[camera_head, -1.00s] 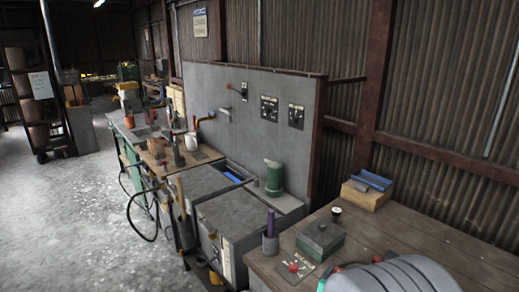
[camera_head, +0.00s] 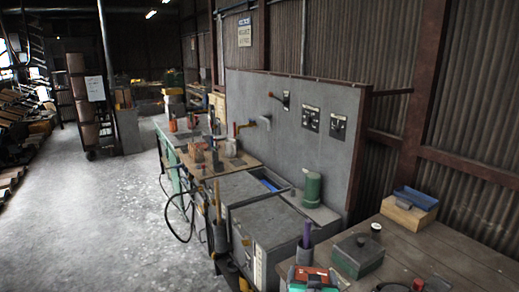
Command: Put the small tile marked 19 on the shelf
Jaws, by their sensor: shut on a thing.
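I cannot make out the small tile marked 19 in the head view. A red and teal part (camera_head: 313,277) shows at the bottom edge, in front of the workbench (camera_head: 440,255). It is cut off by the frame and looks like a part of my arm. My gripper's fingers are not visible. I cannot tell any shelf for the tile from the other surfaces in view.
On the near workbench are a dark green box (camera_head: 358,255), a wooden box with a blue top (camera_head: 409,211) and a cup with a purple rod (camera_head: 304,240). A green canister (camera_head: 312,189) stands behind. Open floor (camera_head: 105,215) lies to the left.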

